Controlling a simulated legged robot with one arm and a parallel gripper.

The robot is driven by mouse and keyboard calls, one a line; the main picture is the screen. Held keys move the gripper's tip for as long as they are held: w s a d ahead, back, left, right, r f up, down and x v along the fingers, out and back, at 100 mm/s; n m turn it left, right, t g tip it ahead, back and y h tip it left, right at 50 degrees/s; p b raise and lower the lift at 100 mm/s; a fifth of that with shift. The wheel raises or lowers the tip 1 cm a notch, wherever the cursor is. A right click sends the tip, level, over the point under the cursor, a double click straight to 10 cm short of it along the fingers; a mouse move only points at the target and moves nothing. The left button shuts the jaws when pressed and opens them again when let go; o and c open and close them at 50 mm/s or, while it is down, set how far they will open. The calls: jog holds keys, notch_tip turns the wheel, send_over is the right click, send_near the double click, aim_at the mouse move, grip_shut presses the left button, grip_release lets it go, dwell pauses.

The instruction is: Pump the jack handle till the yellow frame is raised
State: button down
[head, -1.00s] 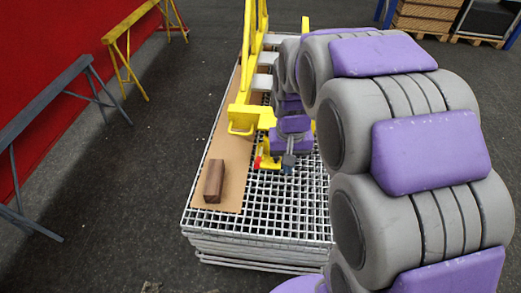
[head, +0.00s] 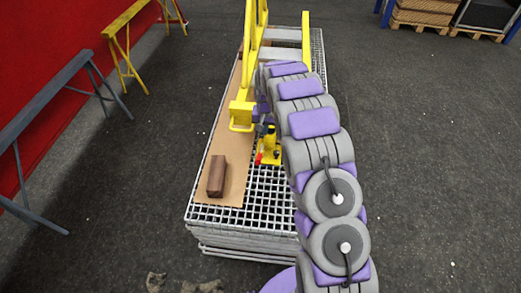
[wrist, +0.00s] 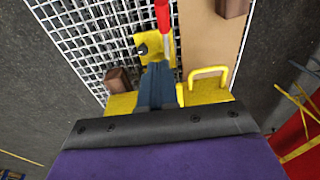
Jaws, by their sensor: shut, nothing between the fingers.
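The yellow frame (head: 255,60) runs along the grated platform, and its near end with a loop handle (head: 241,117) sits over the brown board. The small yellow jack (head: 270,146) stands on the grating just right of the board. A red-tipped lever (head: 259,158) shows at its near left side and appears as a red bar in the wrist view (wrist: 162,16). My gripper (head: 262,128) is shut and empty, at the jack's far side close to the frame's end. In the wrist view its fingers (wrist: 156,72) point toward the jack (wrist: 157,44); contact cannot be told.
A brown wooden block (head: 217,176) lies on the near end of the board (head: 228,140). Another wooden block (wrist: 118,80) shows beside the frame in the wrist view. Grey (head: 60,100) and yellow (head: 122,40) trestles stand left.

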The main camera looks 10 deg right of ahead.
jog(key=b, duration=0.2)
send_over(259, 156)
jog(key=d, duration=0.2)
jog(key=f, duration=0.7)
jog(key=w+f, duration=0.1)
jog(key=f, duration=0.3)
jog(key=shift+a+f, duration=0.2)
jog(key=shift+f, duration=0.05)
jog(key=shift+s+a+f+b, duration=0.2)
jog(key=shift+s+f, duration=0.1)
jog(key=shift+f, duration=0.25)
jog(key=shift+s+a+f+b, duration=0.15)
jog(key=shift+s+f, duration=0.1)
jog(key=shift+f, duration=0.25)
jog(key=shift+s+a+f, duration=0.15)
jog(key=shift+a+f, duration=0.15)
jog(key=shift+f, duration=0.05)
